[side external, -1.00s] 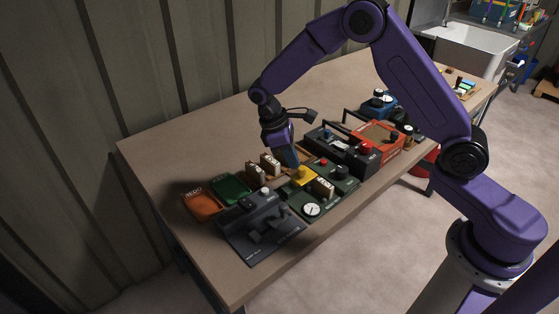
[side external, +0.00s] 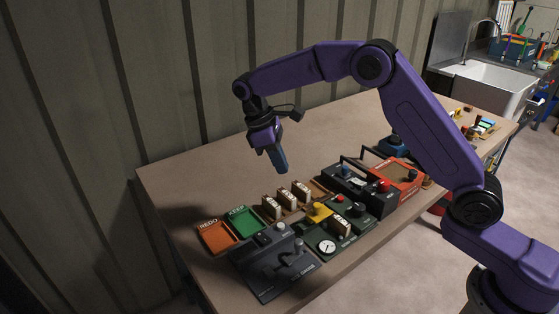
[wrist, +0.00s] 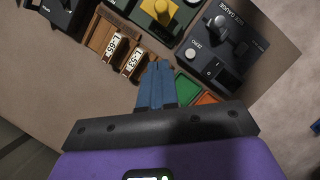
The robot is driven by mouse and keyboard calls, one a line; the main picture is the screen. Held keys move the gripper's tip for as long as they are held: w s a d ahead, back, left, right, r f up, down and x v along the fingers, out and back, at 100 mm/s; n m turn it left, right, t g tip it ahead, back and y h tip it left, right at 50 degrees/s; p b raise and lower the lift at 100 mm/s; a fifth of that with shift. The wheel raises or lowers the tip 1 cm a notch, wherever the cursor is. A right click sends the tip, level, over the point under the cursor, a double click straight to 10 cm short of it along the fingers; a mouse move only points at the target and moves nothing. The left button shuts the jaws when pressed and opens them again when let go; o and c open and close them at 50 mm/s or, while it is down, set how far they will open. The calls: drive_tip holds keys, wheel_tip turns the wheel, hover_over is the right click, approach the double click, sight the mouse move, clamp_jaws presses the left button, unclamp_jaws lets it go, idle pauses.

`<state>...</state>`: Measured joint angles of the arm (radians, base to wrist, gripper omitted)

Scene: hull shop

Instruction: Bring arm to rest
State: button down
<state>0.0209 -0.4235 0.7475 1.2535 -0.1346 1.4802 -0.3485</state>
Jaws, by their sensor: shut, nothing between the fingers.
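My gripper (side external: 283,170) is shut and empty. It hangs in the air above the back part of the bench, behind the row of devices and apart from them. In the wrist view its blue fingers (wrist: 160,64) are together, with nothing between them. My purple arm reaches over the bench from the right, with its elbow raised.
The bench (side external: 190,180) holds an orange REDO tray (side external: 215,238), a green KEEP tray (side external: 244,221), a dark size gauge (side external: 270,262), a wooden rack (wrist: 103,35) with labelled blocks, a green unit with a yellow part (side external: 318,210), and an orange-red device (side external: 402,174). The back is clear.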

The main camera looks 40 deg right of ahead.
drive_tip(key=shift+r, duration=0.25)
